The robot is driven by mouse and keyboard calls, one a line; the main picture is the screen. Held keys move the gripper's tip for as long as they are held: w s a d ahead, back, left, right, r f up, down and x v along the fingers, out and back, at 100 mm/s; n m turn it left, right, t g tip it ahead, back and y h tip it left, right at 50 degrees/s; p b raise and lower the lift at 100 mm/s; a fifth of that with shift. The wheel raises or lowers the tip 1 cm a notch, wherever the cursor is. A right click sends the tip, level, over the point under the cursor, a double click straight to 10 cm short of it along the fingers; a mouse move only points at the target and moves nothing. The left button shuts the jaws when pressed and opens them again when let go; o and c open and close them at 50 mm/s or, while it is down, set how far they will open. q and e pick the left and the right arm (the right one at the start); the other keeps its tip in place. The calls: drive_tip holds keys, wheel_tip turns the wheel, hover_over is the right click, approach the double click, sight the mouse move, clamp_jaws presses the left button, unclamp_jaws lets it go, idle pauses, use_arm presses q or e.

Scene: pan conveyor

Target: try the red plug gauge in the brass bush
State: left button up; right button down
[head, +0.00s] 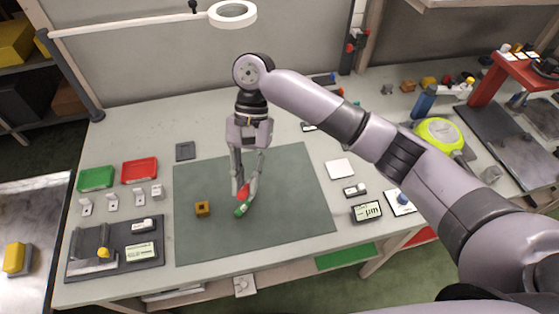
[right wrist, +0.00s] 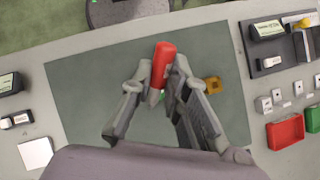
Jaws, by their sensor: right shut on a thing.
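My right gripper (head: 245,182) is over the green mat, its fingers shut on the red plug gauge (head: 243,191). In the right wrist view the gauge (right wrist: 164,62) shows as a tilted red cylinder with a grey tip, between the fingertips (right wrist: 160,82). A green piece (head: 241,210) shows just below the red part; I cannot tell whether it is joined to it. The brass bush (head: 203,208), a small squarish yellow-brown piece with a dark opening, sits on the mat left of the gripper, apart from it. It also shows in the right wrist view (right wrist: 212,84). My left gripper is not in view.
The green mat (head: 290,210) is otherwise clear. Green (head: 95,178) and red (head: 139,171) trays stand on the left, above a dark fixture board (head: 85,265). A white card (head: 339,169) and a display (head: 366,211) lie on the right. A ring lamp (head: 232,14) hangs behind.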

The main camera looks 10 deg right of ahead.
drive_tip(key=w+a+f+m+t+y+b, duration=0.1)
drive_tip(key=a+f+m+y+b, duration=0.2)
drive_tip(key=m+y, duration=0.1)
drive_tip(key=w+a+f+m+t+y+b, duration=0.1)
drive_tip(key=a+f+m+t+y+b, duration=0.1)
drive_tip(key=y, duration=0.4)
drive_tip(key=w+a+f+m+t+y+b, duration=0.1)
drive_tip(key=a+f+m+y+b, duration=0.2)
drive_tip(key=a+f+m+y, duration=0.1)
drive_tip(key=shift+w+a+f+m+t+y+b, duration=0.2)
drive_tip(key=shift+a+m+y, duration=0.15)
drive_tip(key=shift+m, duration=0.3)
drive_tip(key=shift+w+a+f+m+t+y+b, duration=0.1)
drive_tip(key=shift+a+m+t+y, duration=0.2)
drive_tip(key=shift+m, duration=0.35)
drive_tip(key=shift+d, duration=0.1)
drive_tip(key=shift+r+p, duration=0.1)
drive_tip(key=shift+p, duration=0.3)
drive_tip(key=shift+f, duration=0.3)
idle(1.0)
wheel_tip(320, 180, up, 6)
drive_tip(key=p, duration=0.5)
idle(1.0)
